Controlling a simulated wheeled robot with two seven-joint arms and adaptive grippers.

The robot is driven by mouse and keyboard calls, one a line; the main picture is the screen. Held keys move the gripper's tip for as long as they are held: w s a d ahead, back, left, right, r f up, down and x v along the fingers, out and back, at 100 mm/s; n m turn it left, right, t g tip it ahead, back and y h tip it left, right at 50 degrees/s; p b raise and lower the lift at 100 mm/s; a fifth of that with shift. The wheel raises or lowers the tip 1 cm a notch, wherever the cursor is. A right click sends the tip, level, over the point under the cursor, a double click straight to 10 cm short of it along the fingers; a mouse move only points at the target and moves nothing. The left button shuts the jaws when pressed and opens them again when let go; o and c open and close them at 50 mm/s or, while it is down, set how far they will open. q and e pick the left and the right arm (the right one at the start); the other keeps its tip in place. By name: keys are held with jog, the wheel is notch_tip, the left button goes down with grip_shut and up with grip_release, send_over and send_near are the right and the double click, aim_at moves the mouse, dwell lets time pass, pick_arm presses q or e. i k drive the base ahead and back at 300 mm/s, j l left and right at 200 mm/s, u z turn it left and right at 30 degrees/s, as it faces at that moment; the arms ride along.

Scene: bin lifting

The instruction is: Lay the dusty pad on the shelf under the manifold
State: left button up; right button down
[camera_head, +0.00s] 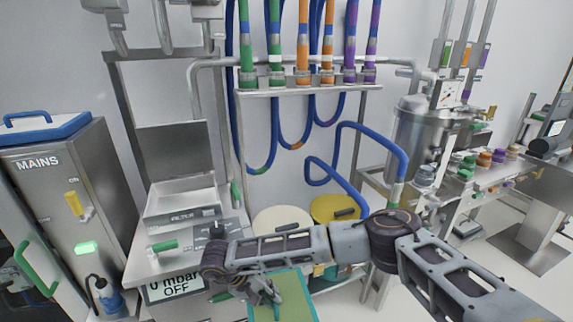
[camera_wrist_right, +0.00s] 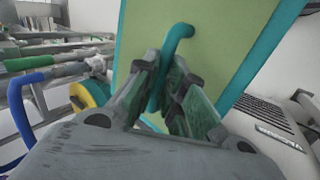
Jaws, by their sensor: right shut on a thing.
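The pad (camera_head: 296,312) is a flat olive-green panel with a teal edge and a teal handle, at the bottom middle of the head view. In the right wrist view the pad (camera_wrist_right: 215,38) fills the upper middle, its face towards the camera. My right gripper (camera_head: 264,290) is shut on the teal handle (camera_wrist_right: 178,33), with its fingers on either side. The pad is held tilted. The manifold (camera_head: 308,86) is a row of colour-banded pipes on the back wall. My right arm covers much of the area under the manifold, so the shelf there is not clearly seen. My left gripper is not in view.
A filter box (camera_head: 180,204) on a steel bench stands left of my arm. A white round lid (camera_head: 281,215) and a yellow lid (camera_head: 330,204) lie below the manifold. Blue hoses (camera_head: 402,160) loop nearby. The mains cabinet (camera_head: 45,205) is at the left, a steel tank (camera_head: 415,140) at the right.

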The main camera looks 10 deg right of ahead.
aim_at(435, 235)
jog(key=i+l, duration=0.1)
jog(key=l, duration=1.8)
jog(key=i+l, duration=0.1)
jog(key=l, duration=1.8)
jog(key=i+l+u, duration=0.1)
jog(key=l, duration=1.85)
